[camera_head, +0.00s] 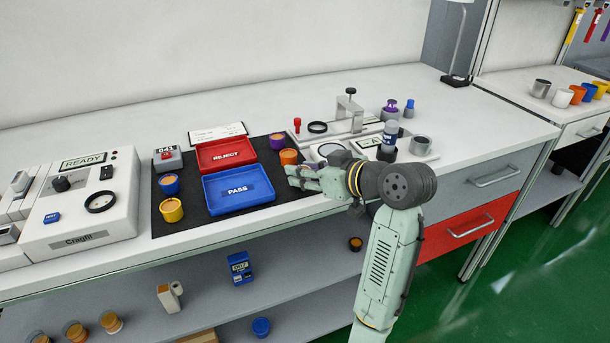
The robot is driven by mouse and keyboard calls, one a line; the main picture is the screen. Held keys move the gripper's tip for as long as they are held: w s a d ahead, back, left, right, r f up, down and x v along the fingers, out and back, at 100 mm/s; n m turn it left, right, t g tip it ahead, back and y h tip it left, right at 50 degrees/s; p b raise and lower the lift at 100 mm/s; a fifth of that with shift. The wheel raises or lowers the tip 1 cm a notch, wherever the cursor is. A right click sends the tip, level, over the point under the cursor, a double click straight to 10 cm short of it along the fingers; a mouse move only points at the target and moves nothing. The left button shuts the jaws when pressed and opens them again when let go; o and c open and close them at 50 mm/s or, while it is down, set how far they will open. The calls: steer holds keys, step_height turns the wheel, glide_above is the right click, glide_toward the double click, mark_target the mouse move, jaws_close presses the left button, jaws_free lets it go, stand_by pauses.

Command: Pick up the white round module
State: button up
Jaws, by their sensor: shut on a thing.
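My gripper (294,178) is at the front of the bench, just right of the blue PASS tray and in front of an orange cup (288,157). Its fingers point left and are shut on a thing. The fingers cover it, and it is too small to make out. No white round module can be told for certain. A white disc with a dark rim (331,149) shows on the fixture just behind my gripper, partly hidden by my arm; I cannot tell whether it is a loose module.
The blue PASS tray (208,203) and red REJECT tray (205,164) lie on a black mat, with purple (277,143), blue (169,187) and yellow (171,213) cups near them. A READY tester (60,225) stands left.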

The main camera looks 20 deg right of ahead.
steer(key=r, duration=0.1)
steer(key=r+b, duration=0.1)
steer(key=shift+s+d+r, duration=0.15)
steer(key=shift+s+r, duration=0.2)
steer(key=shift+s, duration=0.05)
steer(key=s+d+r+b, duration=0.1)
steer(key=s+d+b, duration=0.1)
steer(key=s, duration=1.3)
steer(key=shift+d+r, duration=0.2)
steer(key=shift+d, duration=0.4)
